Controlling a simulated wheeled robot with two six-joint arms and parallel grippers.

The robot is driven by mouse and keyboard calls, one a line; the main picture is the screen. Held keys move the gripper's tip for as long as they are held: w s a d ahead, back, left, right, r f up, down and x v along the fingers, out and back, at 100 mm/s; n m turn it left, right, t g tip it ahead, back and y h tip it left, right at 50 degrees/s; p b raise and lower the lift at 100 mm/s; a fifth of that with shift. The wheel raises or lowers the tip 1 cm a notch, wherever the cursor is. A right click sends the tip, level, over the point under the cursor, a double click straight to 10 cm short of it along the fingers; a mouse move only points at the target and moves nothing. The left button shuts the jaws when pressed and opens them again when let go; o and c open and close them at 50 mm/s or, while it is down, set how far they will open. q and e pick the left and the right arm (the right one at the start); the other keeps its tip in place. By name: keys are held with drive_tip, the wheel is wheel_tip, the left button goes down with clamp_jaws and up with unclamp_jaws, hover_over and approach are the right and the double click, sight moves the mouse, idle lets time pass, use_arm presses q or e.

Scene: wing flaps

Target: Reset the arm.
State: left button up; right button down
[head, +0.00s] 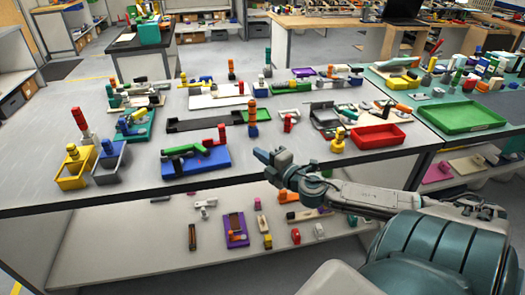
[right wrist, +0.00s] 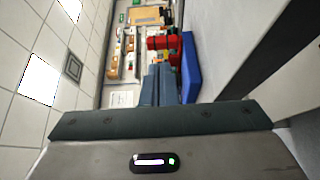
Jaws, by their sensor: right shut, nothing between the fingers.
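My right arm comes in from the right in the head view. Its gripper (head: 269,159) is at the front edge of the grey table (head: 300,158), pointing left, to the right of a blue tray (head: 208,162). The right gripper is shut with nothing in it. In the right wrist view its two fingers (right wrist: 160,84) lie side by side, with the blue tray (right wrist: 191,68) beyond them to the right. My left gripper is not in view.
A yellow bin (head: 72,180) and a grey bin (head: 109,177) stand at the table's left front. A red tray (head: 377,137) lies at the right, and a green tray (head: 465,118) on the side table. Small parts lie on the lower shelf (head: 180,235).

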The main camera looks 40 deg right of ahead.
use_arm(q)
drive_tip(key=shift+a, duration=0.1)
use_arm(e)
drive_tip(key=shift+s, duration=0.15)
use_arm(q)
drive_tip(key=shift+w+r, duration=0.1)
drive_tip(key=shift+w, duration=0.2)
